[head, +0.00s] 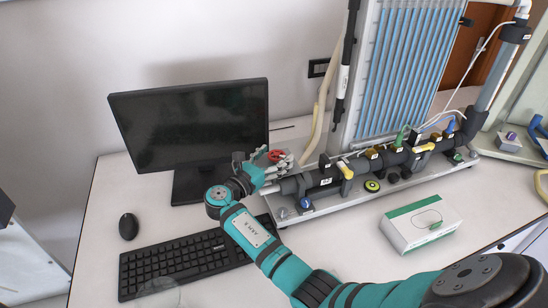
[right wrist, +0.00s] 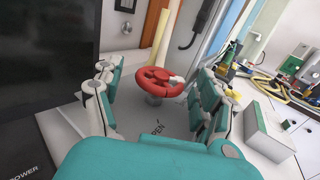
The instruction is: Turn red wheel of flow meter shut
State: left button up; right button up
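The red wheel (head: 276,155) of the flow meter stands at the left end of the black pipe, just right of the monitor. In the right wrist view the wheel (right wrist: 158,74) sits on a short grey stem, ahead of my palm and between the two sides of my right gripper. My right gripper (head: 268,162) is at the wheel in the head view and partly hides it. Its teal and white fingers (right wrist: 158,88) are spread wide, with gaps visible on both sides of the wheel. My left gripper is not in view.
A monitor (head: 190,122) stands close left of my right gripper. A keyboard (head: 185,262) and a mouse (head: 129,226) lie in front of it. The black pipe (head: 325,178) carries several valves. A white and green box (head: 420,223) stands at the front right.

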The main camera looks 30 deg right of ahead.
jog(key=v, duration=1.2)
dwell(0.4)
